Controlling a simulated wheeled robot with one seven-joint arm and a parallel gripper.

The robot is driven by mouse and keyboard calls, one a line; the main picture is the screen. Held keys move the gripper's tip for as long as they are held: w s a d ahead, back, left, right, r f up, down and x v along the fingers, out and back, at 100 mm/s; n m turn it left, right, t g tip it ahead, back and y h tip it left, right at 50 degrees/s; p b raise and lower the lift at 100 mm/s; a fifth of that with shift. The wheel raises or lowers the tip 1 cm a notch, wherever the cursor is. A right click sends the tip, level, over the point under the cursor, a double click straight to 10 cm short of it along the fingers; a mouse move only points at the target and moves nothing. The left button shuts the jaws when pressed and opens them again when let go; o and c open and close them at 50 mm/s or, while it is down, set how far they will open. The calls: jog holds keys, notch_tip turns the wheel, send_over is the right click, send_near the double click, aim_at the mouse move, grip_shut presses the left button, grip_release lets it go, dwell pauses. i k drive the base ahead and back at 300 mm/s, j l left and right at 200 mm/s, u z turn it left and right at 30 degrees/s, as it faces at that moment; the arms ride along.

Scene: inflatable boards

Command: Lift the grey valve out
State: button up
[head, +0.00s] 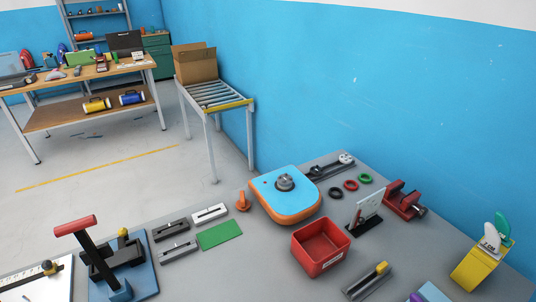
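The grey valve (285,181) is a round grey piece set in the top of a small inflatable board (268,194). The board has a blue top and an orange side and lies on the grey workbench. My gripper is not in view.
A red bin (321,247) stands just in front of the board. An orange tool (243,201) stands close at its left. Red, green and black rings (351,185) lie to the right. A green mat (220,235) lies front left. A red-handled press (118,262) stands further left.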

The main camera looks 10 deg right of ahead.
aim_at(285, 179)
jog(key=l+u, duration=0.1)
jog(key=u, duration=1.35)
jog(key=k+l, duration=0.1)
jog(key=l, duration=0.45)
jog(key=l+u, duration=0.15)
jog(key=l, duration=0.4)
jog(key=k+l, duration=0.15)
jog(key=l, duration=0.4)
jog(key=u, duration=0.05)
